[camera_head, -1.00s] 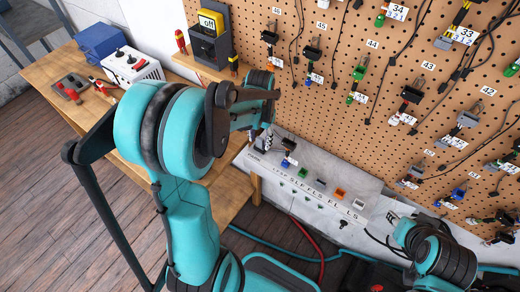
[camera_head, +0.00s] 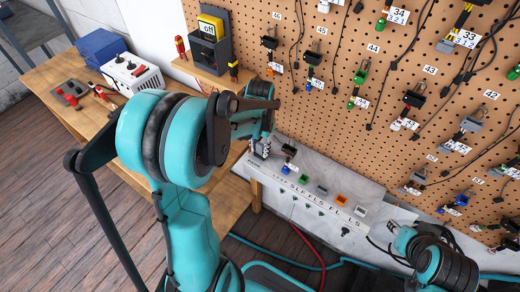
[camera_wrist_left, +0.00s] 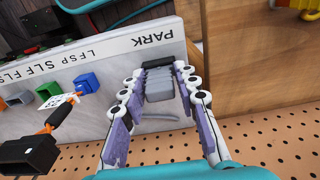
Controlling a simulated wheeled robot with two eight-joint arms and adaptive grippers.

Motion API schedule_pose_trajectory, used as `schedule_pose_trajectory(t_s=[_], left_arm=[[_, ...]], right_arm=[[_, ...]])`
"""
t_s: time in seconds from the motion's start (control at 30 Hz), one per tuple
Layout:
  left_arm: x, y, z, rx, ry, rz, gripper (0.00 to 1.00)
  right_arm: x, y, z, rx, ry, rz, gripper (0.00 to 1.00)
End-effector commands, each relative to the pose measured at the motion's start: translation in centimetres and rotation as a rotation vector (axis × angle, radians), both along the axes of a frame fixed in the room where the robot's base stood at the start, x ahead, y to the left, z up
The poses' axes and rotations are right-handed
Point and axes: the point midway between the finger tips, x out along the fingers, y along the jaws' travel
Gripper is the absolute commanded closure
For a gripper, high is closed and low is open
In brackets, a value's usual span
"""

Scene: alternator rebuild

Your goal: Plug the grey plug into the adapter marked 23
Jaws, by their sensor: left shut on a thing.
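My left gripper (camera_head: 262,147) is at the left end of a pale panel (camera_head: 375,222) below the pegboard. In the left wrist view, its fingers (camera_wrist_left: 158,105) are shut on the grey plug (camera_wrist_left: 158,88), near the panel's "PARK" lettering. I cannot tell whether the plug touches the panel. A black connector (camera_wrist_left: 30,155) with an orange part and white tag (camera_wrist_left: 60,107) is beside the gripper; its tag is too unclear to read. I cannot pick out the adapter marked 23; readable pegboard labels include 33, 34 and 42 to 46.
Coloured sockets, including a blue one (camera_wrist_left: 86,83) and a green one (camera_wrist_left: 49,90), line the panel. Connectors and cables hang across the pegboard (camera_head: 340,125). A wooden bench (camera_head: 50,78) holds a white box (camera_head: 135,72) and a blue case (camera_head: 100,46).

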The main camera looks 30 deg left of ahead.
Motion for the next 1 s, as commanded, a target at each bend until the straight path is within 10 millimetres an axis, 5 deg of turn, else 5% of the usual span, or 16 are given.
schedule_pose_trajectory(t_s=[1.0], left_arm=[[0.0,0.0,4.3,0.0,0.0,0.0,0.88]], right_arm=[[0.0,0.0,3.3,0.0,0.0,0.0,0.65]])
